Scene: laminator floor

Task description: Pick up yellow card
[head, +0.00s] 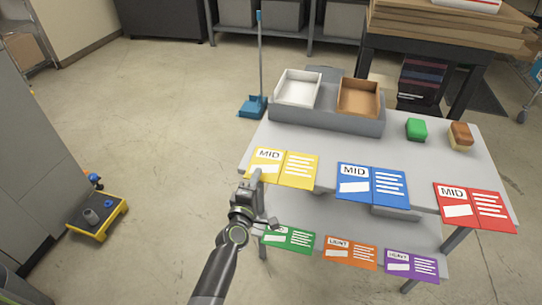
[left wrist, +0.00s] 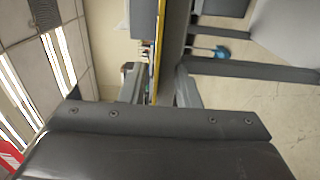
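The yellow card (head: 298,168), marked MID, lies at the left front edge of the grey table top, partly overhanging it. My left gripper (head: 265,200) is at the card's front edge, beside its lower left part. In the left wrist view the yellow card shows edge-on as a thin strip (left wrist: 158,50) between the two fingers of my left gripper (left wrist: 158,84). The fingers stand apart with space around the card, so the gripper looks open. My right gripper is in no view.
The table (head: 330,150) also bears a blue card (head: 372,185), a red card (head: 475,208), a grey tray holder (head: 325,118), a green block (head: 416,129) and a brown block (head: 460,136). Green (head: 288,239), orange (head: 350,253) and purple cards (head: 411,265) are on the lower shelf.

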